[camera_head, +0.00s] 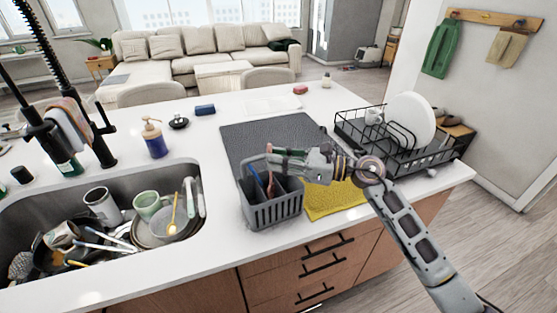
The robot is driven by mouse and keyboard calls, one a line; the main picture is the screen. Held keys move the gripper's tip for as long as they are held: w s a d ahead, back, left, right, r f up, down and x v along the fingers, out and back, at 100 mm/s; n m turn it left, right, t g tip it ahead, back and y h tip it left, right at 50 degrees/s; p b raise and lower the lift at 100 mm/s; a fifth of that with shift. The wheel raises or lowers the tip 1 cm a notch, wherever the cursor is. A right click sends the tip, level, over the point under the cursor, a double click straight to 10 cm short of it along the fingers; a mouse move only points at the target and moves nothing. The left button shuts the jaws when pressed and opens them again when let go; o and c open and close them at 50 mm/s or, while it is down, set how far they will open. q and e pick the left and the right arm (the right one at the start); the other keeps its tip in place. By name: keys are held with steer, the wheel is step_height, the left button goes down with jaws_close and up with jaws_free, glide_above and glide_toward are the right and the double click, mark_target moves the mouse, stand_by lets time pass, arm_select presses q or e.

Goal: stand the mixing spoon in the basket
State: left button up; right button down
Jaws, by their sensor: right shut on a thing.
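The grey utensil basket (272,212) stands on the counter right of the sink, with open slots in its walls. A reddish-brown utensil, which looks like the mixing spoon (270,184), is upright with its lower part inside the basket. My right gripper (272,154) reaches in from the right and is shut on the mixing spoon above the basket. The fingers hide part of the spoon, and I cannot tell whether its lower end touches the basket floor. A blue utensil (257,179) also stands in the basket. My left gripper is not in view.
A yellow cloth (335,200) and a dark mat (250,136) lie beside and behind the basket. A black dish rack (385,150) holding a white plate (410,120) stands at the right. The sink (18,215) at the left holds cups, bowls and utensils.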

steer(key=c, duration=1.5)
jaws_free()
steer(key=shift+o, duration=0.7)
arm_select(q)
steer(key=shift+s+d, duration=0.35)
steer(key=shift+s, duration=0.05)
arm_select(e)
steer(key=v, duration=1.2)
steer(key=shift+d, duration=0.1)
